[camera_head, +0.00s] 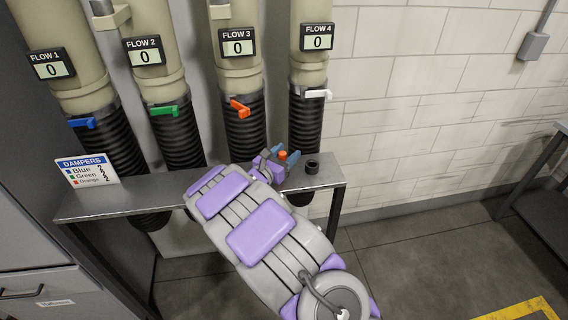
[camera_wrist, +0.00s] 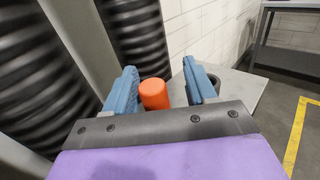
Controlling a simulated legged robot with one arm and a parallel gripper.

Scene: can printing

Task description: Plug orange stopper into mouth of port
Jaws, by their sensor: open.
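The orange stopper (camera_wrist: 154,95) stands upright on the metal shelf, between the two blue fingers of my gripper (camera_wrist: 162,90) in the wrist view. It is nearer the left finger, and I cannot tell whether they touch. The right finger is apart from it. In the head view the stopper (camera_head: 282,155) shows as a small orange spot by my gripper (camera_head: 276,158). The black round port (camera_head: 312,166) stands on the shelf just right of my gripper, its mouth facing up. In the wrist view the port (camera_wrist: 213,80) is partly hidden behind the right finger.
The narrow metal shelf (camera_head: 130,196) carries a dampers sign (camera_head: 87,171) at its left. Behind it rise several vertical pipes with black ribbed hoses (camera_head: 243,128), coloured handles and flow displays reading 0. A tiled wall (camera_head: 440,110) and clear floor (camera_head: 420,250) lie to the right.

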